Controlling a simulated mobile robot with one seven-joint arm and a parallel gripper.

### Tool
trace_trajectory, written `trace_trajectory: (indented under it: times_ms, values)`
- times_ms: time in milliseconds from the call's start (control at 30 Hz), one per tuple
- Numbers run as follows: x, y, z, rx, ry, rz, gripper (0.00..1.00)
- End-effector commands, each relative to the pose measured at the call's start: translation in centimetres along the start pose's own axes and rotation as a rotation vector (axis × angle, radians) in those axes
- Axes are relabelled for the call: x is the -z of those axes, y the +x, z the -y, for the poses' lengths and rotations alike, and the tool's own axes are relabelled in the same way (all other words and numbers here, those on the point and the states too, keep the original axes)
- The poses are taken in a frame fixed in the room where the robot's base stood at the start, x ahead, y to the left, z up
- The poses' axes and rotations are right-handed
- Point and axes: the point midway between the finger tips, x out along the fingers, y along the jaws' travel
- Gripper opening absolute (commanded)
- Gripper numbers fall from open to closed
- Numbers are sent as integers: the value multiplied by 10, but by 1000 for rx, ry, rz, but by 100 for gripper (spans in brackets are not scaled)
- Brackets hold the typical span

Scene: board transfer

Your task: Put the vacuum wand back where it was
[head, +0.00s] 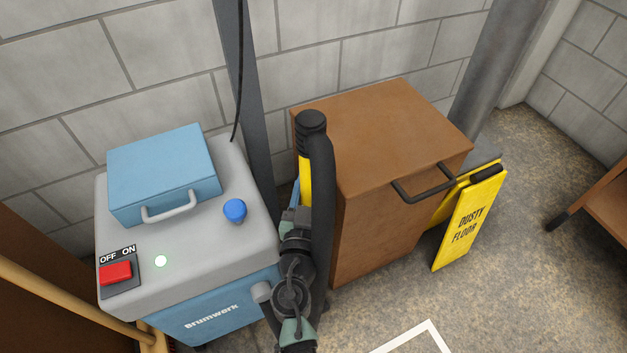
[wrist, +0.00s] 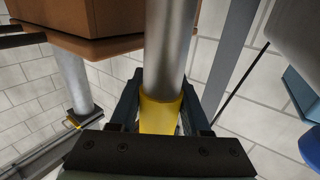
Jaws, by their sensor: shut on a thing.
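The vacuum wand (head: 305,181) shows in the head view as a yellow grip with a black ribbed end and a black hose curving down beside it. It stands between the blue-grey machine and the brown cabinet. In the wrist view its metal tube (wrist: 167,45) and yellow part run between my fingers. My gripper (head: 296,205) is shut on the wand at the yellow part; its two dark fingers (wrist: 162,95) flank it in the wrist view. The wand's lower end is hidden. The machine (head: 210,265) reads "Brumwork" and has a red switch and a lit green light.
The brown cabinet (head: 385,130) with a dark handle stands close right of the wand. A yellow "DUSTY FLOOR" sign (head: 468,220) leans beyond it. A dark upright post (head: 240,90) stands behind. A white outline (head: 432,330) marks open floor at the front.

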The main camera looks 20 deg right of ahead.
Motion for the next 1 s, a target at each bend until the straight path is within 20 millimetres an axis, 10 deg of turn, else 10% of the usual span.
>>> trace_trajectory:
  times_ms: [200,600,1000]
  values:
    - [-1,0,0,0,0,1,77]
    - [3,-2,0,1,-1,1,77]
    - [0,-78,0,3,-1,3,77]
